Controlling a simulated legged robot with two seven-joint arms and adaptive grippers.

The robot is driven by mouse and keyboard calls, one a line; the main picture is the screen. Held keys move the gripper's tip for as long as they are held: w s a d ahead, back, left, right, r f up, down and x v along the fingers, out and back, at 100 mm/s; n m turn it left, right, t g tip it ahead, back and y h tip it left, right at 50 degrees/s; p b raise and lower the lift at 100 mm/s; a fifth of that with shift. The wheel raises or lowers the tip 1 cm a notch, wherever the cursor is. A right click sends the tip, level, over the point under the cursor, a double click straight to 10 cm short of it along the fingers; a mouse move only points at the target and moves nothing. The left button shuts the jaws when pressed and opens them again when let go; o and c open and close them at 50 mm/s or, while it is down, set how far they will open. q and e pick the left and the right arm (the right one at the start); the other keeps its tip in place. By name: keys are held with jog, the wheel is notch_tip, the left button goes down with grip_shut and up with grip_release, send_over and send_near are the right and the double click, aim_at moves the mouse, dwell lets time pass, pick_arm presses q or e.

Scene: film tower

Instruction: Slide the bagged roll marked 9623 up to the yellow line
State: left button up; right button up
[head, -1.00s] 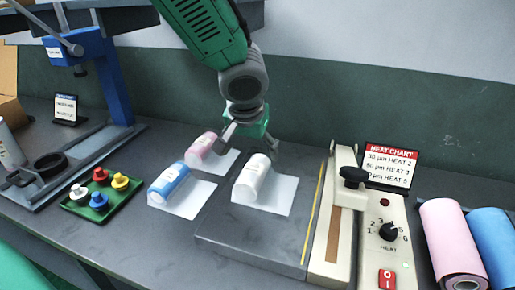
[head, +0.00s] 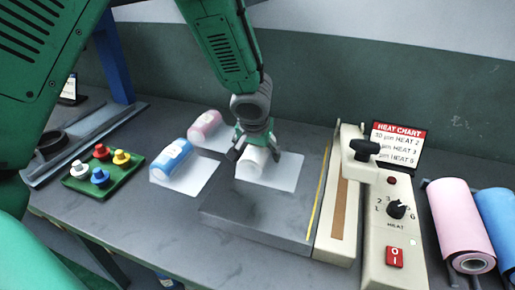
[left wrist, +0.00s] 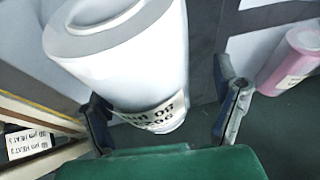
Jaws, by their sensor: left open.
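A white roll (head: 252,163) in a clear bag lies on the left part of the grey sealer plate (head: 240,212). The yellow line (head: 319,190) runs along the plate's right side, and the roll is apart from it. My left gripper (head: 255,154) is open over the far end of the roll, one finger on each side. In the left wrist view, the white roll (left wrist: 125,60) lies between the spread fingers (left wrist: 162,105). Its label is upside down and partly hidden, so I cannot read the whole number. My right gripper is not in view.
A blue roll (head: 171,160) and a pink roll (head: 205,127) lie on bags left of the plate. The sealer's arm (head: 343,195) and heat panel (head: 394,215) stand right of the line. A green tray (head: 103,173) holds several coloured knobs.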

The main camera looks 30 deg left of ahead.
aim_at(305, 167)
pick_arm(q)
jog(key=shift+d+r, duration=0.15)
jog(key=shift+d, duration=0.2)
jog(key=c, duration=0.3)
jog(key=shift+d+r, duration=0.1)
jog(key=shift+d, duration=0.35)
jog(key=c, duration=1.2)
jog(key=shift+w+d, duration=0.15)
jog(key=shift+d, duration=0.3)
jog(key=shift+w+d, duration=0.25)
jog(key=shift+d, duration=0.8)
jog(key=shift+w+d, duration=0.2)
jog(key=shift+d, duration=0.8)
jog(key=shift+w+d+p, duration=0.25)
jog(key=shift+d+p, duration=0.15)
jog(key=shift+d, duration=0.4)
jog(key=shift+w+d, duration=0.15)
jog(key=shift+d, duration=0.6)
jog(key=shift+w+d, duration=0.15)
jog(key=shift+d, duration=0.6)
jog(key=shift+w+d+p, duration=0.25)
jog(key=shift+d+p, duration=0.05)
jog(key=shift+d, duration=0.5)
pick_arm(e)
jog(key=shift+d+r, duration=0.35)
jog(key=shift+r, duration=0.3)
